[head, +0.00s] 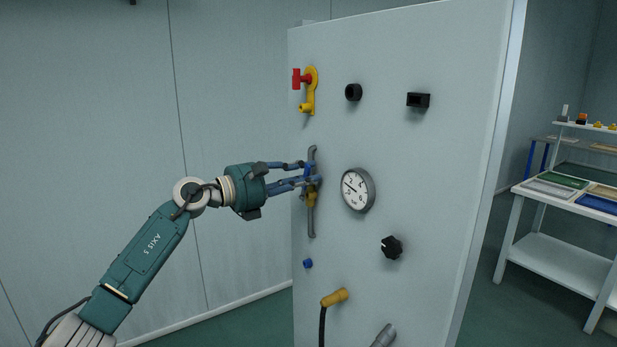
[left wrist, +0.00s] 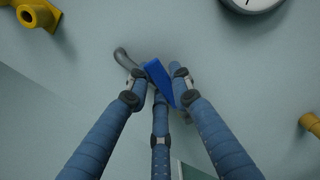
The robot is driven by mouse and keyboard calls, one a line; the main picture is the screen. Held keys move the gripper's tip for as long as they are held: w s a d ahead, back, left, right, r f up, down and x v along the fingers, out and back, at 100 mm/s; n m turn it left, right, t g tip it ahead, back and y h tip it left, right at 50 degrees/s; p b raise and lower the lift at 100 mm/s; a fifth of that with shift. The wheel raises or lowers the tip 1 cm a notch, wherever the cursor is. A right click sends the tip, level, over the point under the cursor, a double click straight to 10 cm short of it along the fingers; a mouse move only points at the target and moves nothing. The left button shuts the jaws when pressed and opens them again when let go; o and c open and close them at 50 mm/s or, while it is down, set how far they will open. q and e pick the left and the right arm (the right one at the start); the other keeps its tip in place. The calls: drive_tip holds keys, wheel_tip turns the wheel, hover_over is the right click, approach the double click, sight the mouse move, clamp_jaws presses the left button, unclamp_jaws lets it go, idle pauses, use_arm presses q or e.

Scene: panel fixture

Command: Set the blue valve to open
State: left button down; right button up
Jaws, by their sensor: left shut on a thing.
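The blue valve sits on a grey vertical pipe (head: 311,220) near the left edge of the panel (head: 440,150). Its body (head: 311,196) is brass-yellow in the head view. Its blue handle (left wrist: 160,82) shows between my fingers in the left wrist view, slanting down to the right. My left gripper (head: 310,172) reaches in from the left and is shut on the handle. It also shows in the left wrist view (left wrist: 158,76), with fingers on both sides of the handle and one below. The fingers partly hide the valve, so the handle's exact angle to the pipe is unclear. My right gripper is out of view.
A gauge (head: 357,190) is right of the valve. A yellow fitting with a red handle (head: 297,79) is above it. A blue knob (head: 308,263) and a yellow plug with a cable (head: 334,298) are below. A black knob (head: 391,247) is lower right. A table (head: 560,262) stands far right.

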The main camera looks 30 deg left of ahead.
use_arm(q)
drive_tip(key=shift+w+a+r+n+p, duration=0.1)
drive_tip(key=shift+w+a+n+p, duration=0.3)
drive_tip(key=shift+n, duration=0.5)
drive_tip(key=shift+w+a+r+n+p, duration=0.15)
drive_tip(key=shift+a+n, duration=0.4)
drive_tip(key=shift+n, duration=0.35)
drive_tip(key=c, duration=1.5)
unclamp_jaws()
drive_tip(key=shift+f, duration=0.1)
drive_tip(key=shift+v, duration=6.05)
drive_tip(key=shift+w, duration=0.1)
